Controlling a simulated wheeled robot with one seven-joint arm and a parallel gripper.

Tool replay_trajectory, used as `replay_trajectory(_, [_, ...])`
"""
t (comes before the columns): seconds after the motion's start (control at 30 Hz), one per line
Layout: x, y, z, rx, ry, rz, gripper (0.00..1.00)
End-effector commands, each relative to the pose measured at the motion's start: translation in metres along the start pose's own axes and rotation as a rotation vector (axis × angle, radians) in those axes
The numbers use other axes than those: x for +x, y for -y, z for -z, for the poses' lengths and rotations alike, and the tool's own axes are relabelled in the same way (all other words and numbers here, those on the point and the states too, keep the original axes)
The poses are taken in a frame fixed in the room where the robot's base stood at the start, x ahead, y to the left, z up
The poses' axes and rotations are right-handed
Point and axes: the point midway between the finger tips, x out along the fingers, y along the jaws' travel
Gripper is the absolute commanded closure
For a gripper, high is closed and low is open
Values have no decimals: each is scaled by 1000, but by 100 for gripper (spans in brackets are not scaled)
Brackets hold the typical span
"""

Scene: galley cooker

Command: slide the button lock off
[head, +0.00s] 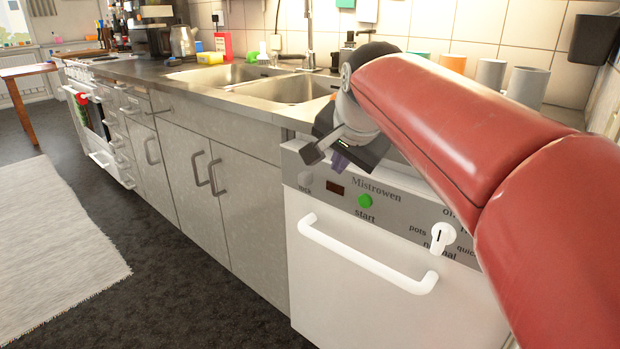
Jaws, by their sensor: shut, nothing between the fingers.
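The white dishwasher (375,270) stands under the counter at the right, with a grey control panel marked "Mistrowen". A small grey piece (304,178) sits at the panel's left end, by a label that seems to read "lock". A green start button (365,201) is to its right, past a small dark display (335,187). My gripper (313,153) is shut and empty, its tips just above the grey piece in the picture. I cannot tell whether they touch the panel. The gripper hides part of the panel's top edge.
A white selector knob (438,237) is further right on the panel. A white bar handle (365,258) sticks out from the dishwasher door. The sink (290,90) and steel counter lie behind my gripper. Several cups stand at the back right.

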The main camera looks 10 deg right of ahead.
Motion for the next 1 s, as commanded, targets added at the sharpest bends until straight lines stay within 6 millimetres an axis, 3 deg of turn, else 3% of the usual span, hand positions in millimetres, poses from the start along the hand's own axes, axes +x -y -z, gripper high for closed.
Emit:
replay_trajectory(0.27, [20,0,-1,-1,2,-2,100])
replay_trajectory(0.67, [103,-1,-1,-2,2,-3,100])
replay_trajectory(0.8, [111,21,0,-5,2,1,100])
replay_trajectory(1.0, [118,34,0,-3,0,0,100])
